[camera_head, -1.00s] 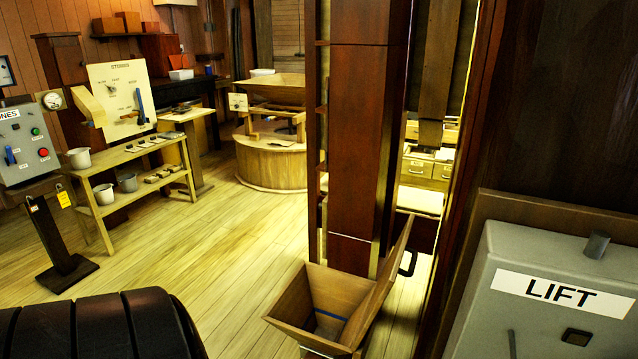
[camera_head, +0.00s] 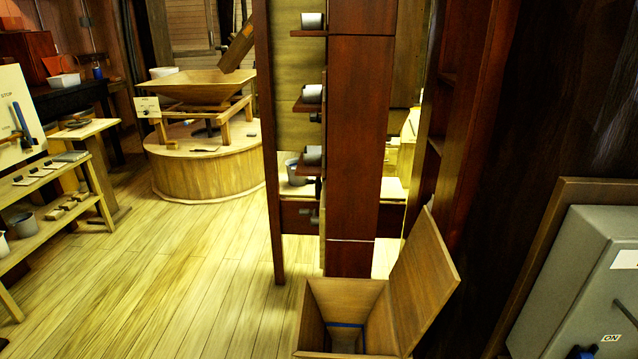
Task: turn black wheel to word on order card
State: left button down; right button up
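I cannot make out a black wheel in the head view. No order card with a readable word shows either. A small pale card or plate (camera_head: 147,107) with a dark spot is fixed at the front left of the round millstone casing (camera_head: 207,173); its marks are too small to read. A cream board (camera_head: 12,88) with a blue-handled lever is cut off at the left edge, and the word STOP shows on it. Neither of my grippers is in view.
An open wooden hopper box (camera_head: 345,290) with a raised lid stands in front of a tall red-brown elevator post (camera_head: 360,140). A grey control box (camera_head: 580,270) is at the right edge. A wooden shelf bench (camera_head: 40,225) stands left. The plank floor (camera_head: 180,270) between is clear.

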aim_at(318, 181)
jog(key=j, duration=0.55)
jog(key=i+j+z, duration=0.1)
jog(key=z, duration=0.25)
jog(key=j+z, duration=0.35)
jog(key=i+j+z, duration=0.1)
jog(key=z, duration=0.3)
jog(key=j+z, duration=0.2)
jog(key=j, duration=1.15)
jog(key=j+z, duration=0.2)
jog(key=j, duration=1.15)
